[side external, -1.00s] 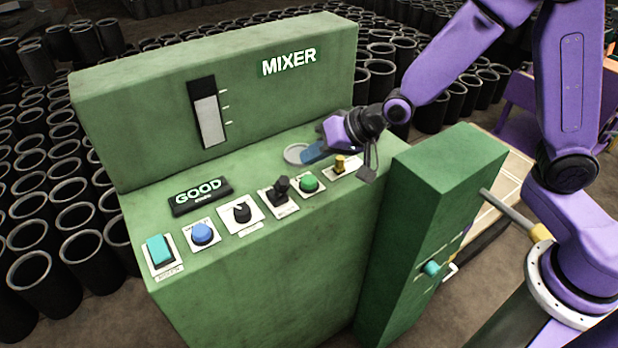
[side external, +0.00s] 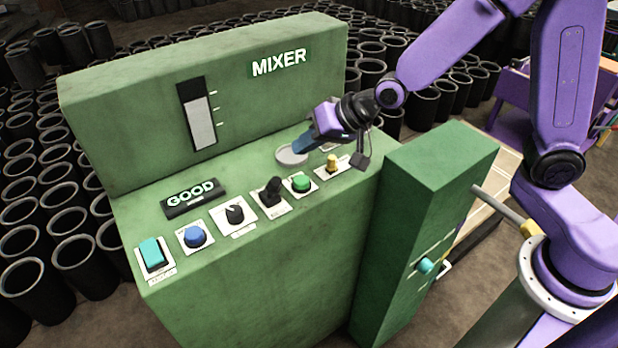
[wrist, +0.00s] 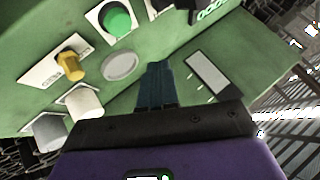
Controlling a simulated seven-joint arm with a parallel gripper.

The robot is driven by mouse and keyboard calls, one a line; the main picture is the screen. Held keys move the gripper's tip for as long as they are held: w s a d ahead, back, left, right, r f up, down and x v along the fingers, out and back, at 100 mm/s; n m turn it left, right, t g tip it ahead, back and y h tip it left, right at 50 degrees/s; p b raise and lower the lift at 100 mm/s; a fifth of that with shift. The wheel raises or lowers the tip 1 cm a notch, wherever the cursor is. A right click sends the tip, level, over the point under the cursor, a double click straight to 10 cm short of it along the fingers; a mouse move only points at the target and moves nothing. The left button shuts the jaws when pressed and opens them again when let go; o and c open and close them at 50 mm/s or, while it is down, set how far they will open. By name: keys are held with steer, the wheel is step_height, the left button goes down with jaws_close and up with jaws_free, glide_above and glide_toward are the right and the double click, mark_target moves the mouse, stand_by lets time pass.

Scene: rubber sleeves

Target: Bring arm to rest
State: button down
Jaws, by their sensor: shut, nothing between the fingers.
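My purple arm reaches in from the right in the side external view. My gripper (side external: 301,145) has blue fingers and is shut with nothing in it. It hangs above the back right of the green mixer console (side external: 130,225), over a grey round disc (side external: 291,155). In the wrist view the gripper (wrist: 154,66) points in toward the panel, with the grey disc (wrist: 122,66) to the left of its fingertips. The fingers appear clear of the controls.
The console top carries a teal switch (side external: 151,253), blue button (side external: 195,237), black knob (side external: 235,214), black joystick (side external: 272,191), green button (side external: 301,183) and yellow knob (side external: 332,163). A green cabinet (side external: 425,200) stands close on the right. Black sleeves (side external: 25,280) crowd the floor.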

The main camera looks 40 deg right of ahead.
steer(key=s+d+n+g+h, duration=0.1)
steer(key=s+d+n, duration=0.3)
steer(key=s, duration=0.5)
steer(key=s+d+r+n+g+h, duration=0.1)
steer(key=s+d+n, duration=0.4)
steer(key=s, duration=0.5)
steer(key=s+d+r+n+g+h, duration=0.1)
steer(key=s+d+n+g+h, duration=0.2)
steer(key=s, duration=0.7)
steer(key=d+n+g, duration=0.2)
steer(key=d, duration=0.1)
steer(key=shift+d, duration=0.25)
